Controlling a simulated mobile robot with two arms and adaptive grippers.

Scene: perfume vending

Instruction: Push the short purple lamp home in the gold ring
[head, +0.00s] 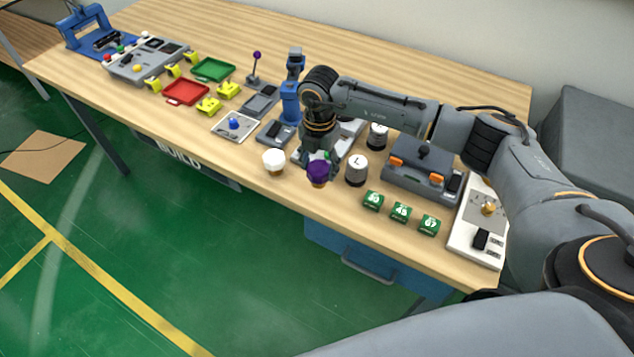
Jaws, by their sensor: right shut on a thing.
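The short purple lamp (317,170) is a dark purple cap near the table's front edge, in the middle of the head view. A small brownish lower part shows under it. My right gripper (318,160) points down from above and is shut on the purple lamp. The gripper hides what lies behind the lamp. I cannot clearly make out the gold ring, nor how the lamp sits relative to it. My left gripper is not in view.
A white lamp (273,161) stands just left of the purple one. A white-and-dark cylinder marked L (356,170) stands close on the right. Green blocks (400,212), a grey box (422,170) and a white panel (470,238) lie farther right. A blue stand (291,100) rises behind.

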